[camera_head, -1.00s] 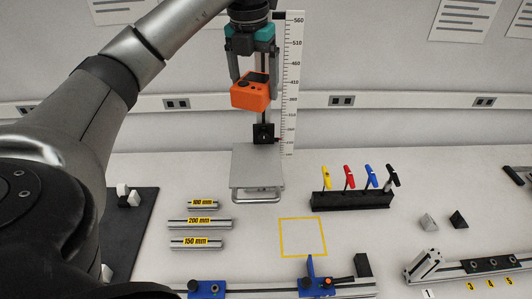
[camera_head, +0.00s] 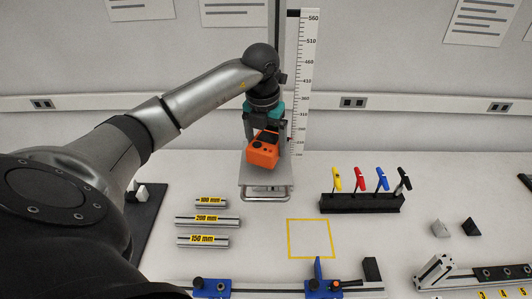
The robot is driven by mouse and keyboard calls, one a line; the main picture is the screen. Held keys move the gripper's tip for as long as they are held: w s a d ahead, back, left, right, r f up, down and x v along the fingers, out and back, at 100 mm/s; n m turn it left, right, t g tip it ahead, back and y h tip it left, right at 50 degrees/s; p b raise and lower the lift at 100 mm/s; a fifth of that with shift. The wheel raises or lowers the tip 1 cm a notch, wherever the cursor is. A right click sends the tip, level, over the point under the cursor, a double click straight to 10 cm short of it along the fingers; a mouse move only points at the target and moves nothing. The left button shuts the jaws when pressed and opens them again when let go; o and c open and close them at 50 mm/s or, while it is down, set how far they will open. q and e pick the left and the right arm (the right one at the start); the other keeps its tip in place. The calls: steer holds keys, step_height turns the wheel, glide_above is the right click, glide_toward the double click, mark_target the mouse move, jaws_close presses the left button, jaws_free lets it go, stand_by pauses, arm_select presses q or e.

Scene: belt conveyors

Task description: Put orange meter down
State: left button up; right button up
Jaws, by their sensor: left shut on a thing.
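The orange meter (camera_head: 263,152) is a small boxy device with a dark top face. My left gripper (camera_head: 263,136) comes down from above and is shut on it. The meter appears over the grey metal plate (camera_head: 254,175) of the stand with the vertical scale. I cannot tell whether it touches the plate. A yellow square outline (camera_head: 310,239) on the table in front of the stand is empty. My right gripper is not in view.
A tall white ruler (camera_head: 304,80) stands behind the gripper. Marked metal bars (camera_head: 207,220) lie to the left. A black rack (camera_head: 361,203) with colored-handled tools stands to the right. Blue clamps on a rail (camera_head: 318,285) line the front.

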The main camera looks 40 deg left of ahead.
mark_target(264, 145)
arm_select(q)
step_height(264, 145, down, 3)
steer(key=shift+f, duration=0.25)
steer(key=shift+f, duration=0.1)
steer(key=o, duration=1.5)
steer(key=r, duration=0.4)
steer(key=s+r, duration=0.1)
steer(key=r, duration=0.3)
steer(key=r+b, duration=0.1)
steer(key=r, duration=0.3)
steer(key=shift+s+d+r, duration=0.1)
steer(key=shift+s+d, duration=0.1)
steer(key=shift+d, duration=0.05)
